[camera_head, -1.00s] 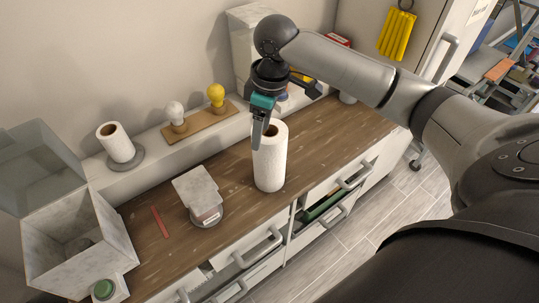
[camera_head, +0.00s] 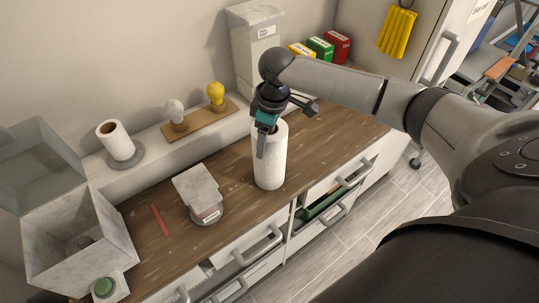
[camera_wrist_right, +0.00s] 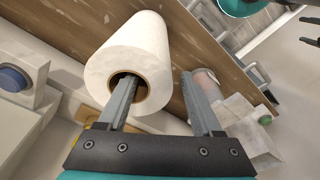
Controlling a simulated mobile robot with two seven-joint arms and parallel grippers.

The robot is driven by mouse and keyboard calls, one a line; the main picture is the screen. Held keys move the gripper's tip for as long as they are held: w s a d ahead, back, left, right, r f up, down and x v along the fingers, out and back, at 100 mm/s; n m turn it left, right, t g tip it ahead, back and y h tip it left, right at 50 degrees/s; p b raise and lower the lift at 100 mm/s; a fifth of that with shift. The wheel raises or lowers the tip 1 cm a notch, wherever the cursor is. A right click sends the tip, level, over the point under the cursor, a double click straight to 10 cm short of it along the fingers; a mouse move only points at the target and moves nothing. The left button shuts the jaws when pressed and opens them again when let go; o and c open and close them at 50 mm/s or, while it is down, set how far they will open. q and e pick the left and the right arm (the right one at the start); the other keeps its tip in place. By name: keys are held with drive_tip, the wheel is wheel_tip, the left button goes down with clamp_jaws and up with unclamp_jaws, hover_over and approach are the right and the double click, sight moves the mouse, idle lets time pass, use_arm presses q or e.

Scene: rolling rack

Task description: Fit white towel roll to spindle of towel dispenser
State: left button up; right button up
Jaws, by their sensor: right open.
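A white towel roll (camera_head: 270,168) stands upright on the wooden counter. It also shows large in the right wrist view (camera_wrist_right: 125,55), with its open brown core facing the camera. My right gripper (camera_head: 265,142) is open at the top of this roll. In the right wrist view my right gripper (camera_wrist_right: 160,90) has one finger at the core opening and the other outside the roll's wall. A smaller white roll (camera_head: 112,136) stands on a grey round base (camera_head: 126,161) on the back ledge. I cannot tell which item is the dispenser; no bare spindle shows clearly. My left gripper is not clearly seen.
A white block on a grey base (camera_head: 200,195) and a red strip (camera_head: 160,219) lie left of the roll. An open bin (camera_head: 75,255) stands far left. Two bulbs share a wooden board (camera_head: 200,123). A tall labelled box (camera_head: 250,50) and coloured boxes (camera_head: 320,48) stand behind.

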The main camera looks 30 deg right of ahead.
sight(269, 156)
drive_tip(key=f, duration=0.4)
drive_tip(key=shift+w+a+f, duration=0.1)
drive_tip(key=shift+w+f, duration=0.15)
drive_tip(key=shift+f, duration=0.15)
clamp_jaws()
idle(1.0)
